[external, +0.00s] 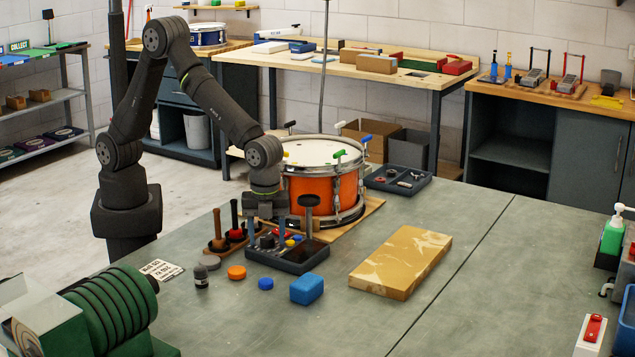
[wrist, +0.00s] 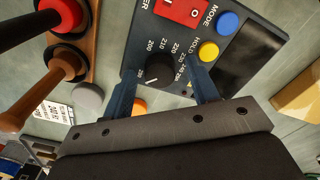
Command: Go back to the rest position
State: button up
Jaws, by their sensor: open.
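My gripper (external: 266,222) is at the end of the bent arm, low over a dark control box (external: 298,257) on the bench. In the wrist view, the two blue-grey fingers (wrist: 164,85) stand apart with nothing held between them. A black dial knob (wrist: 159,68) on the control box (wrist: 235,28) shows between and beyond the fingertips. Numbers around the dial include 200, 210 and 220. The box also carries a red switch (wrist: 182,10), a blue button (wrist: 229,22) and a yellow button (wrist: 208,51). I cannot tell the exact height of the fingertips above the box.
An orange drum (external: 308,190) stands close behind my gripper. An orange disc (external: 236,272), blue block (external: 307,288) and gold slab (external: 402,262) lie in front and right.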

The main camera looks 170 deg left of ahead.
jog(key=n, duration=1)
jog(key=shift+n, duration=0.4)
jog(key=shift+o, duration=0.5)
